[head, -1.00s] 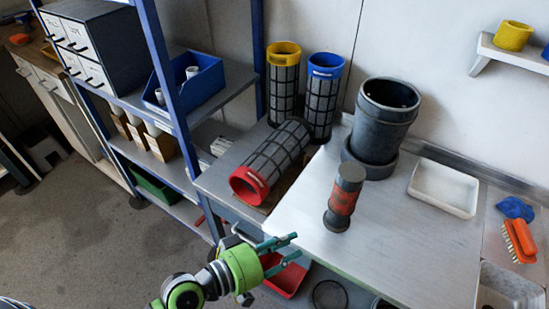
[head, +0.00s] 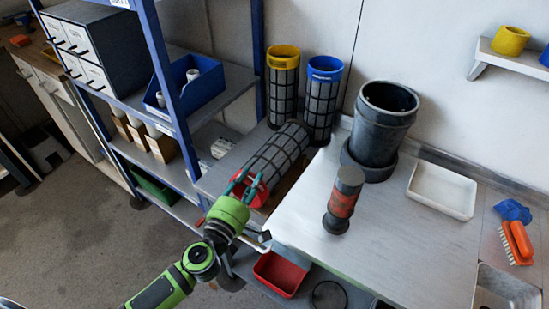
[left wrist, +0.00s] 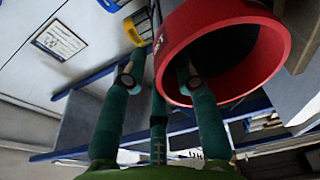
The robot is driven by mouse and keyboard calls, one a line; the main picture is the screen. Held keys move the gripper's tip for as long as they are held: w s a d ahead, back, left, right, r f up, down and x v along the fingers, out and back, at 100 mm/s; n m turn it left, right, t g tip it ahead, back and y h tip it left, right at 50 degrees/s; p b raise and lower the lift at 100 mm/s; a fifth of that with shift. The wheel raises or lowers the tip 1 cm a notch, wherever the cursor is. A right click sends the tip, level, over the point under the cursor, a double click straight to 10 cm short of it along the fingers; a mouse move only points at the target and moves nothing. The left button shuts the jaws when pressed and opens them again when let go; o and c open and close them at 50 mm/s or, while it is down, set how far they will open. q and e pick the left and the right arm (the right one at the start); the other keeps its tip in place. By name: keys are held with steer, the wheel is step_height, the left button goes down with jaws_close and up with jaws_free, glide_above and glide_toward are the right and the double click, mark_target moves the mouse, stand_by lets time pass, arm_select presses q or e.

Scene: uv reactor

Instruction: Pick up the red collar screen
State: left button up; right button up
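The red collar screen (head: 278,152) lies on its side on the grey surface left of the bench, its red collar facing my left arm. My left gripper (head: 246,182) is at this collar with its fingers spread apart. In the left wrist view the red collar (left wrist: 215,22) is large and close. One finger overlaps the collar's opening and another is outside its left edge, so the fingers appear to straddle the rim. I cannot tell whether they touch it. The fingers partly hide the collar in the head view. My right gripper is out of view.
A yellow collar screen (head: 283,85) and a blue collar screen (head: 322,95) stand upright behind. A dark cylinder with a red band (head: 343,200) and a dark vessel (head: 382,125) stand right. A blue shelf post (head: 170,75) is left; a red bin (head: 280,273) is below.

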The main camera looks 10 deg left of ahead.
mark_target(260, 166)
arm_select(q)
steer(key=shift+w+d, duration=0.2)
steer(key=shift+w, duration=0.7)
steer(key=shift+w+d, duration=0.15)
steer(key=shift+w, duration=0.8)
steer(key=shift+w+d, duration=0.2)
steer(key=shift+w, duration=0.7)
steer(key=shift+s, duration=0.1)
jaws_close()
